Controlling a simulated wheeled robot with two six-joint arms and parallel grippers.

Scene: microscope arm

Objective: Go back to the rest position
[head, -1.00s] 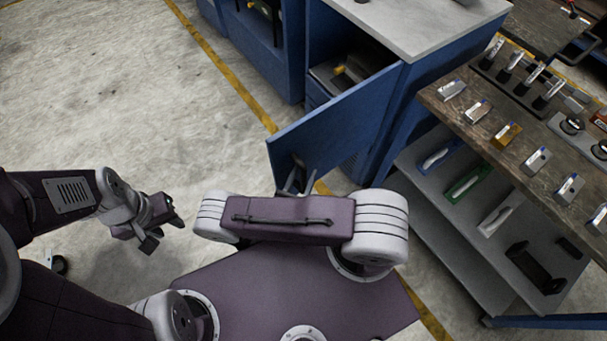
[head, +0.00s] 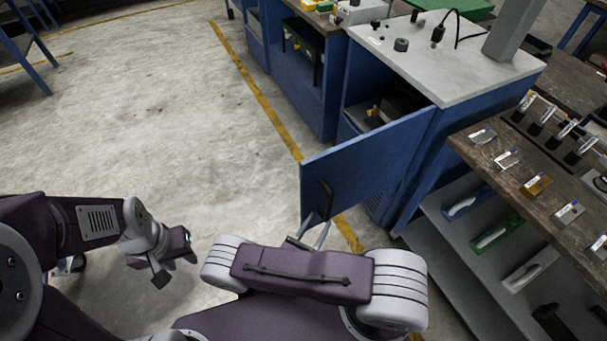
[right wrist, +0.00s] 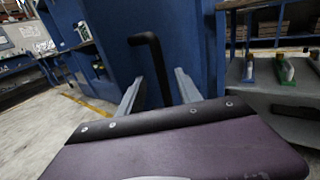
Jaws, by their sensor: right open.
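A blue cabinet door (head: 365,165) stands open, with a dark bar handle (head: 326,198) on its face. My right gripper (head: 316,231) is open just in front of the door, close to the handle's lower end. In the right wrist view the handle (right wrist: 155,62) shows between the two spread grey fingers of my right gripper (right wrist: 159,92), with no finger seen closed on it. My left gripper (head: 176,261) is at the left over the bare floor, its fingers apart and empty.
The blue cabinet (head: 420,165) has a grey top (head: 450,70) with small dark parts on it. A workbench (head: 510,165) with several small tools and a lower shelf (head: 450,235) stands at the right. The floor (head: 150,110) at the left is clear.

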